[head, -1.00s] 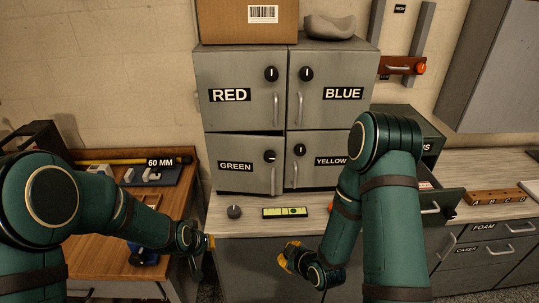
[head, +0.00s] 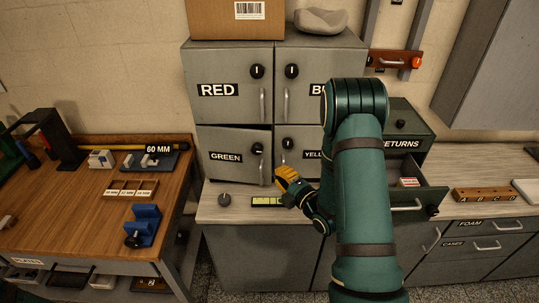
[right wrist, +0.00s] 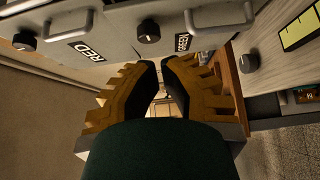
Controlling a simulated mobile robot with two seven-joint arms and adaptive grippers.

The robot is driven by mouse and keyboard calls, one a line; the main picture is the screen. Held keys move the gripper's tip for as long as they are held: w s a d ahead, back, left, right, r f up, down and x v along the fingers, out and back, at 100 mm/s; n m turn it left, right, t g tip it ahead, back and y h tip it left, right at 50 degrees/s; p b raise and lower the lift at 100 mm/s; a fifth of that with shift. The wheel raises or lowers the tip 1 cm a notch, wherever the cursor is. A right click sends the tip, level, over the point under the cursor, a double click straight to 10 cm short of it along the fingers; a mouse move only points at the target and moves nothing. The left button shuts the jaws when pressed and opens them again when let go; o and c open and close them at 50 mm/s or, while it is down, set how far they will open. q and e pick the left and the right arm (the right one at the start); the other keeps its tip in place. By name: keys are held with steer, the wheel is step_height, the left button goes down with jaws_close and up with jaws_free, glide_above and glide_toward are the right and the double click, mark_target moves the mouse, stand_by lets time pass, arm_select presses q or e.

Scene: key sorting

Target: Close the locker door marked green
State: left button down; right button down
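The grey locker door marked GREEN (head: 222,168) is at the lower left of the locker block in the head view. It stands slightly ajar, with a dark gap along its top edge. Its black knob (head: 257,149) and upright handle (head: 262,172) are on its right side. My right gripper (head: 284,176), with yellow fingers, is in front of the lockers, just right of that handle; contact cannot be told. In the right wrist view its fingertips (right wrist: 160,64) are nearly together with nothing visible between them, and the GREEN label (right wrist: 183,42) lies just beyond. My left gripper is out of view.
The RED door (head: 225,105) above looks shut. My right arm partly hides the blue and yellow doors. An open returns drawer (head: 407,203) juts out at right.

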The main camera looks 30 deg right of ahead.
mark_target(269, 151)
steer(key=shift+w+d+p, duration=0.2)
steer(key=shift+w+d, duration=0.15)
steer(key=shift+w, duration=1.2)
steer(key=shift+w+d+p, duration=0.2)
steer(key=shift+w+d, duration=0.1)
steer(key=shift+w, duration=1.3)
steer(key=shift+w+d+p, duration=0.2)
steer(key=shift+w+d, duration=0.15)
steer(key=shift+w, duration=1.2)
steer(key=shift+w+d+f+b, duration=0.1)
steer(key=shift+w+d+b, duration=0.4)
steer(key=shift+b, duration=0.5)
steer(key=shift+w+d+b, duration=0.3)
